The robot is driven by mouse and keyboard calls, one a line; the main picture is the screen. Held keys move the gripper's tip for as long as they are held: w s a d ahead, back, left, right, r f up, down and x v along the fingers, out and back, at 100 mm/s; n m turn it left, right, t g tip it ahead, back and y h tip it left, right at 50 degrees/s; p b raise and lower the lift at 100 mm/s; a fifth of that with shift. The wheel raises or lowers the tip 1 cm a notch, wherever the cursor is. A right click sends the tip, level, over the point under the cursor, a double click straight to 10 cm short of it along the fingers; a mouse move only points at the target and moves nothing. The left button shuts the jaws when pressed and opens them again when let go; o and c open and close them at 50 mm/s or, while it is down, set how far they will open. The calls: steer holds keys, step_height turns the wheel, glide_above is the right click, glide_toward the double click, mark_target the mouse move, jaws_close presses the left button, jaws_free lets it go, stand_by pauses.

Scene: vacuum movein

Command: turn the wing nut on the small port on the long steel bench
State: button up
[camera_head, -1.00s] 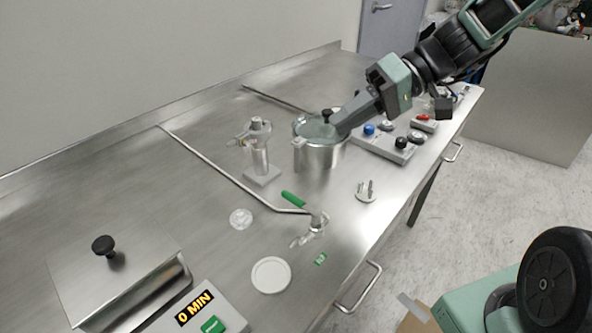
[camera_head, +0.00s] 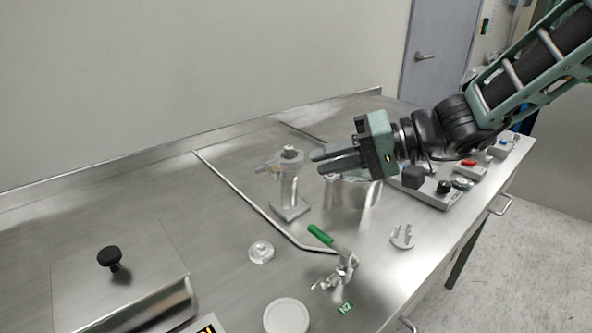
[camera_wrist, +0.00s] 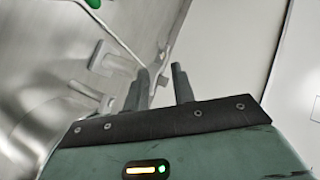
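The small port (camera_head: 288,185) is a grey metal post on a square base plate, standing upright on the long steel bench (camera_head: 225,230). A small clamp piece, likely the wing nut (camera_head: 265,168), sticks out left near its top; its detail is too small to tell. My gripper (camera_head: 317,162) is level above the bench, with its fingers pointing left. Its tips are just right of the port's top in the picture; I see no contact. The fingers are apart and empty, also in the wrist view (camera_wrist: 160,80), where the port (camera_wrist: 105,60) lies left of them.
A steel pot (camera_head: 350,193) stands below my gripper. A control box (camera_head: 430,190) is behind it to the right. A bent rod (camera_head: 245,205) runs left of the port.

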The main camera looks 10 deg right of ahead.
mark_target(279, 173)
steer(key=x, duration=0.6)
steer(key=shift+a, duration=0.15)
jaws_close()
